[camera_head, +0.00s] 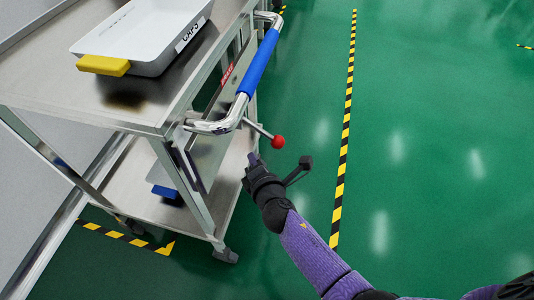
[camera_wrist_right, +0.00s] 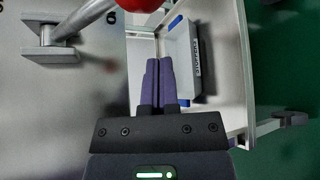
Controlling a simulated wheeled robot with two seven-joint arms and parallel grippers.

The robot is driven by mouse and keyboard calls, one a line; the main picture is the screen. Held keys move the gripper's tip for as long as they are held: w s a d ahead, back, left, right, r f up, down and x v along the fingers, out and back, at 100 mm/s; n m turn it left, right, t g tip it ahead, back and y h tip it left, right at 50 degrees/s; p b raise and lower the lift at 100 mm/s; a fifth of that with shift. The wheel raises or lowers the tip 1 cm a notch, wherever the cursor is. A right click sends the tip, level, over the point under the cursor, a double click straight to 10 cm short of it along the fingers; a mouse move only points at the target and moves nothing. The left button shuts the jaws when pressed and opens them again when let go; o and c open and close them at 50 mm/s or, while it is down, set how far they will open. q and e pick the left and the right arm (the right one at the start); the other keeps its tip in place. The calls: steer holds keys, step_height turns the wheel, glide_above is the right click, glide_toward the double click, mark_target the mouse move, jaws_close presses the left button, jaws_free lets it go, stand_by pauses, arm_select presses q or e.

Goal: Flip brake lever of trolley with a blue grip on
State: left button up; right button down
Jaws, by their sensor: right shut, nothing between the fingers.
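The trolley (camera_head: 60,88) is a steel two-shelf cart at the left of the head view. Its push handle has a blue grip (camera_head: 260,62). The brake lever (camera_head: 262,131) is a thin metal rod with a red ball knob (camera_head: 278,142), sticking out to the right below the handle. The knob also shows at the top edge of the right wrist view (camera_wrist_right: 138,4), with its rod beside it. My right gripper (camera_head: 252,160) is shut and empty, just below and left of the knob in the head view, apart from it. My left gripper is not in view.
A white tray (camera_head: 150,30) with a yellow grip sits on the top shelf. A white bin with blue parts (camera_head: 163,182) is on the lower shelf. Yellow-black tape (camera_head: 344,150) crosses the green floor, which is open to the right.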

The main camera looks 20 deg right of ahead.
mark_target(266, 135)
steer(key=d, duration=0.1)
steer(key=d+r+p, duration=0.1)
steer(key=d+p, duration=0.1)
steer(key=shift+w+d+r, duration=0.15)
steer(key=shift+d+r, duration=0.1)
